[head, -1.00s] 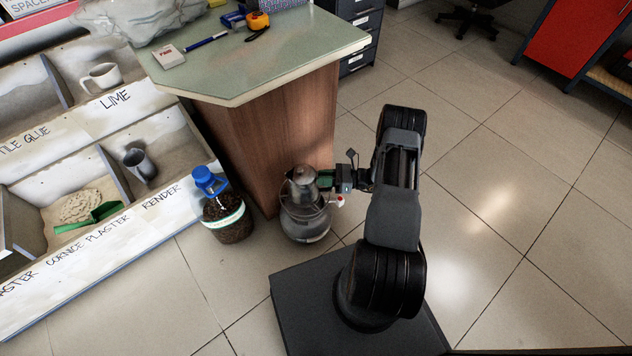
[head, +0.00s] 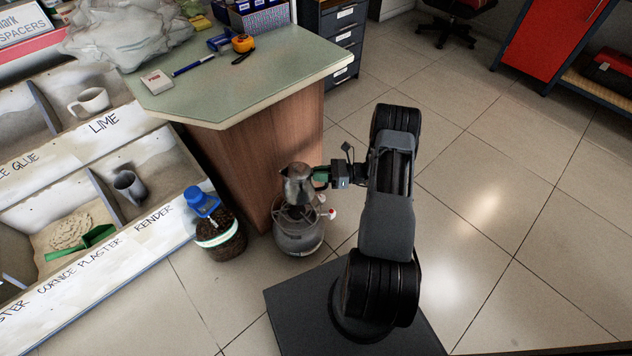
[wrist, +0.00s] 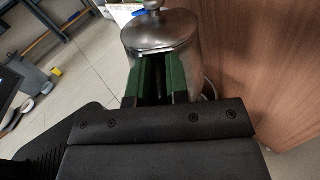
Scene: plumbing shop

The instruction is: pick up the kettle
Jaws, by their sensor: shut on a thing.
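The kettle (head: 297,184) is a small metal pot with a lid. In the head view it is upright just above a round metal burner or canister (head: 299,232) on the floor, in front of the wooden counter. My gripper (head: 321,178) reaches it from the right and is shut on its handle side. In the wrist view the kettle (wrist: 160,36) stands straight ahead, its lid knob at the top edge. The green fingers of my gripper (wrist: 163,80) are close together against it and hide its handle and lower front.
The counter (head: 262,85) with a green top stands close behind the kettle. A blue-capped container (head: 221,236) stands on the floor to the left. A sloped bin display (head: 135,262) fills the far left. The tiled floor (head: 500,250) at right is clear.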

